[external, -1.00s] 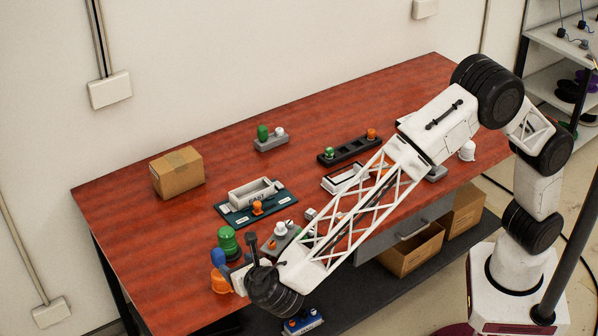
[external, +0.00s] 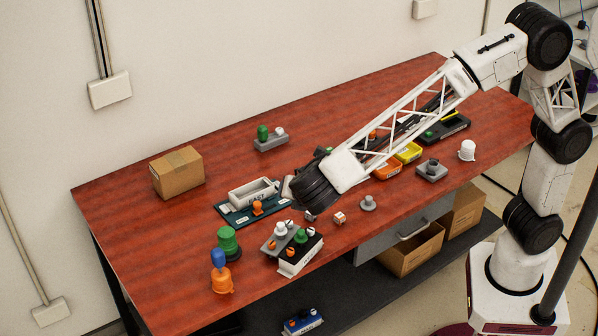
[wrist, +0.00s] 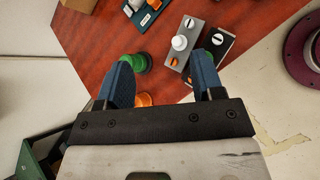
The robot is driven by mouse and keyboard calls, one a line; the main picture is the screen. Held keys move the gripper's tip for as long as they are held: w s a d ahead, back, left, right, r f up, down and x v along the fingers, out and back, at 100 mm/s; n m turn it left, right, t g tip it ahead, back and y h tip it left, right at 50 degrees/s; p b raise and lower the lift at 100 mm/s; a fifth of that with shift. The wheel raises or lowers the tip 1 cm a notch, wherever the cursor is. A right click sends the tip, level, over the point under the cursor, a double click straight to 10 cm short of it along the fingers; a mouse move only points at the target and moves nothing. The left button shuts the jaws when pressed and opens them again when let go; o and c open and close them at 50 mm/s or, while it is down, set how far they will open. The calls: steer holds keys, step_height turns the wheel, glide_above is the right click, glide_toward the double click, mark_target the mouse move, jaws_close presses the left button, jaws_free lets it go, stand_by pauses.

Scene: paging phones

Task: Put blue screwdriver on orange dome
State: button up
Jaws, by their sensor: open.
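The orange dome (external: 221,283) stands near the table's front left edge. The blue screwdriver (external: 218,258), seen as a short blue piece, is upright on top of the dome and appears to touch it. My gripper is open and empty, its two blue fingers spread apart in the wrist view (wrist: 161,75). In the external view my wrist hangs well to the right of the dome and higher up, and its fingers are mostly hidden.
A green dome (external: 229,244) stands just behind the orange one. Grey and black blocks with knobs (external: 293,255) are to its right. A teal tray (external: 225,212) lies behind, and a cardboard box (external: 177,172) stands at the back left.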

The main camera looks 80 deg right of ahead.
steer(key=s+d+r+m+g+y, duration=0.1)
steer(key=s+d+r+m+y, duration=0.1)
steer(key=s+d+m, duration=0.5)
steer(key=s+d+r+m+g+y, duration=0.15)
steer(key=s+d, duration=0.35)
steer(key=s, duration=0.7)
steer(key=s+d+r+m+g+y, duration=0.1)
steer(key=s+d+m+y, duration=0.1)
steer(key=s+d+m, duration=0.55)
steer(key=s+f+m+t+y, duration=0.1)
steer(key=s+f+m+y, duration=0.1)
steer(key=s, duration=1.2)
steer(key=shift+f+m+y, duration=0.25)
steer(key=shift+m+y, duration=0.25)
steer(key=shift+y, duration=0.05)
